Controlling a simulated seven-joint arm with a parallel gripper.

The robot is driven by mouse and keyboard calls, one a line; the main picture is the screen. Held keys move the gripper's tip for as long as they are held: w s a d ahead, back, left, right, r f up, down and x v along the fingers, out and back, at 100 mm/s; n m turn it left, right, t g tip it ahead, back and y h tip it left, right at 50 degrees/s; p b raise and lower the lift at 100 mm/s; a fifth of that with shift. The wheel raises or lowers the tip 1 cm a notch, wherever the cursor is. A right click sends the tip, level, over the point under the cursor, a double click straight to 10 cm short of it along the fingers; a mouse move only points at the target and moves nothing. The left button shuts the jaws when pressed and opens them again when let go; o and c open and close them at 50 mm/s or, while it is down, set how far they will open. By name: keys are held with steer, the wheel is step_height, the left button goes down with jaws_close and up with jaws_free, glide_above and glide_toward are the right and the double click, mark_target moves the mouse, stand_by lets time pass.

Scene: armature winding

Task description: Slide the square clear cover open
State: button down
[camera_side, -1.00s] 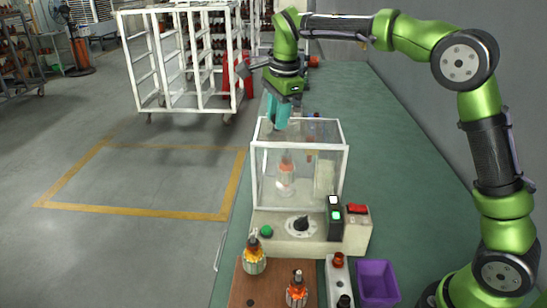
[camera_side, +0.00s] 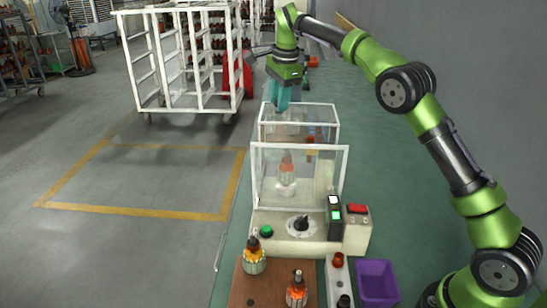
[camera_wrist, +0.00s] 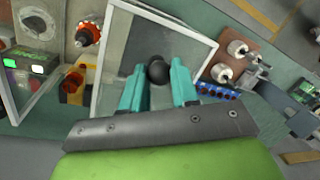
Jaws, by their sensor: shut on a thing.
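The square clear cover (camera_side: 337,121) has a white frame and stands back from the front clear panel (camera_side: 346,170) of the winding machine, with a gap between their top edges. My gripper (camera_side: 280,107) is at the top of the cover, toward its left side. In the wrist view my gripper's teal fingers (camera_wrist: 158,78) are shut on a black round knob (camera_wrist: 158,71) on the cover (camera_wrist: 178,26). An orange-and-white armature (camera_side: 287,169) sits behind the front panel; it also shows in the wrist view (camera_wrist: 88,34).
The machine base (camera_side: 275,243) carries a green button (camera_side: 266,231), a black knob and a red switch (camera_side: 357,209). Two armatures stand on a brown board (camera_side: 268,291) in front. A purple bin (camera_side: 377,283) is at right. Green bench surface lies free right of the cover.

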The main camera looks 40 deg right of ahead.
steer(key=shift+w+d, duration=0.75)
steer(key=c, duration=0.9)
jaws_free()
steer(key=shift+o, duration=0.2)
steer(key=shift+s+a, duration=0.1)
steer(key=shift+a, duration=0.05)
